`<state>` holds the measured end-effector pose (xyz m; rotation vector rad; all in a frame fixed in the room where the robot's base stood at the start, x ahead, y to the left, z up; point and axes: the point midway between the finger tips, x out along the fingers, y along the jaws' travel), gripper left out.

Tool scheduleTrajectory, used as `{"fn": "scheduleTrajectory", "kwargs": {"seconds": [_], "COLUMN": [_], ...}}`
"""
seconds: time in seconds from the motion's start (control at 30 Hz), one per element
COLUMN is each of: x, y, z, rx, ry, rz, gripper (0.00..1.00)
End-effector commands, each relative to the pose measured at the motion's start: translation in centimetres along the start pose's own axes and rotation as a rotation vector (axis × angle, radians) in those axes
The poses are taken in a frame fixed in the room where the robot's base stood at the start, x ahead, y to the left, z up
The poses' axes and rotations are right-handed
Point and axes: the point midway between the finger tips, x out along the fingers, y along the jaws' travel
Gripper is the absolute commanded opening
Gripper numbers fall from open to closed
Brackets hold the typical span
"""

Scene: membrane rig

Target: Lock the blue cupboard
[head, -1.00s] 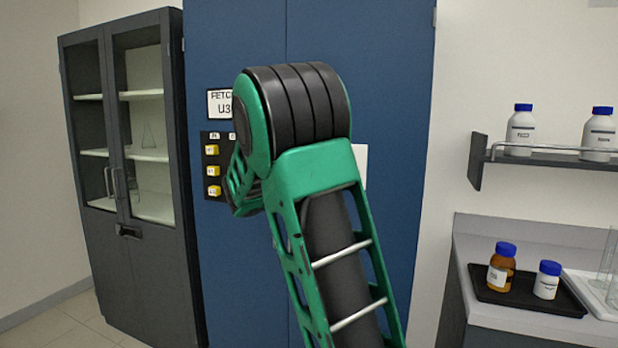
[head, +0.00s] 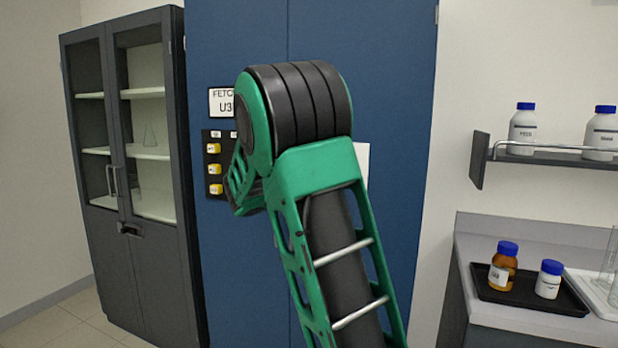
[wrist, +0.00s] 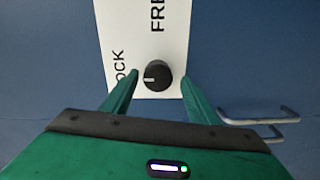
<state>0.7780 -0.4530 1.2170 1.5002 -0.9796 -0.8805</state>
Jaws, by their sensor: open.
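The blue cupboard (head: 390,90) stands straight ahead in the head view, its two tall doors partly hidden behind my green arm. In the wrist view a round black knob (wrist: 157,75) with a pale mark pointing left sits on a white plate (wrist: 172,30). My gripper (wrist: 156,90) is open, with one green finger on each side of the knob in the picture. I cannot tell whether the fingers touch it. In the head view the knob and my gripper are hidden by my arm.
Metal handles (wrist: 262,118) stick out right of my fingers in the wrist view. A black panel with yellow buttons (head: 214,169) is on the cupboard's left door. A grey glass cabinet (head: 130,180) stands left; a counter with a bottle tray (head: 530,300) stands right.

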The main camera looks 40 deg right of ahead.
Motion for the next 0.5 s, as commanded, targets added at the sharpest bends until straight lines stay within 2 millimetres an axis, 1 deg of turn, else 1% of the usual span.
{"fn": "scheduleTrajectory", "kwargs": {"seconds": [0.07,0.17,0.27,0.5], "x": [-0.3,-1.2,-2.8,-7.2], "y": [0.0,0.0,0.0,-0.2], "z": [0.0,-0.1,-0.2,-0.4], "rx": [0.001,0.0,0.001,0.0], "ry": [0.0,0.001,0.003,0.004], "rz": [0.0,-0.001,-0.002,-0.003], "gripper": [0.54,0.54,0.54,0.54]}}
